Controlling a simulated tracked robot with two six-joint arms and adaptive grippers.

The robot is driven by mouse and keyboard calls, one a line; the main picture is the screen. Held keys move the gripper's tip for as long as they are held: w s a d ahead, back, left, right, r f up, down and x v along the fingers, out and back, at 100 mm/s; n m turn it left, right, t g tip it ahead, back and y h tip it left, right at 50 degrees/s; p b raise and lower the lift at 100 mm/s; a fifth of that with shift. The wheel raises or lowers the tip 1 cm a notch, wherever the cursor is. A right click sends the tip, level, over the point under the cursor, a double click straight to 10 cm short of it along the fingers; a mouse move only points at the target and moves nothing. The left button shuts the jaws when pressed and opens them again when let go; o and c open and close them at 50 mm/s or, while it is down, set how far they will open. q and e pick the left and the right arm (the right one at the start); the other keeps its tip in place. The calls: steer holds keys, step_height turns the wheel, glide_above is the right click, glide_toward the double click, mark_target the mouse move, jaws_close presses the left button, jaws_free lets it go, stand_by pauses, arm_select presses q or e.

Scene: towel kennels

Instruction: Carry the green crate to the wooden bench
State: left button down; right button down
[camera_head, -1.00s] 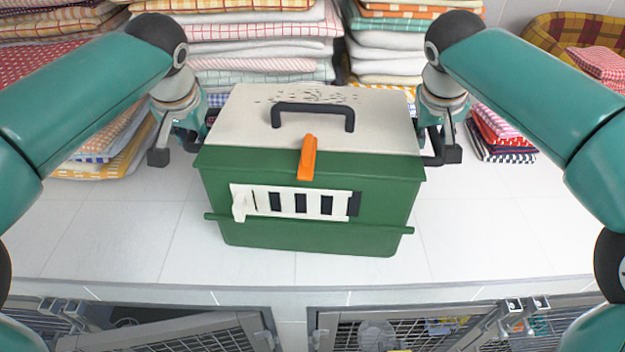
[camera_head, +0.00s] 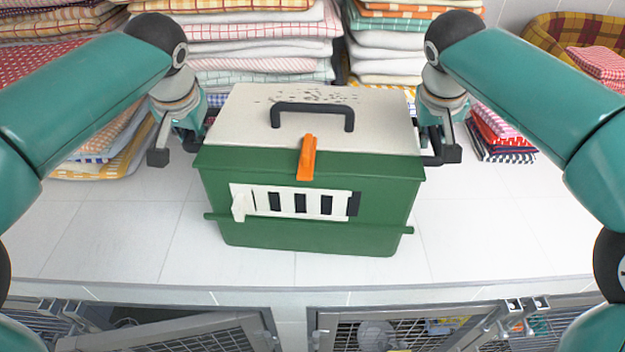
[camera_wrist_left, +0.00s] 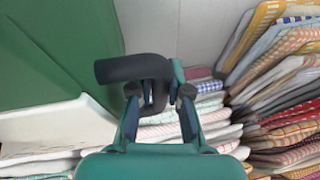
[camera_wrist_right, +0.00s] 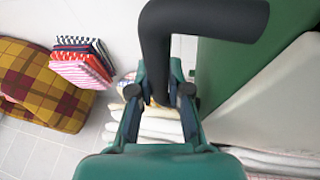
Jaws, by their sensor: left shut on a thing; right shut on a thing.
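The green crate (camera_head: 300,232) has a pale lid, a dark top handle, an orange latch and a white slatted front. It sits in the middle of the head view, over a white tiled counter. I cannot tell whether its base touches the counter. My left gripper (camera_head: 196,138) is shut on the dark handle (camera_wrist_left: 130,68) at the crate's left side. My right gripper (camera_head: 428,135) is shut on the dark handle (camera_wrist_right: 205,20) at its right side. The crate looks level. The wooden bench is not in view.
Stacks of folded towels (camera_head: 262,48) stand behind the crate, with more on both sides. A plaid cushioned bed (camera_head: 560,35) is at the back right. Wire kennel doors (camera_head: 390,325) lie below the counter's front edge. The counter is bare in front of the crate.

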arm_select(q)
steer(key=shift+r, duration=0.2)
arm_select(e)
steer(key=shift+r, duration=0.2)
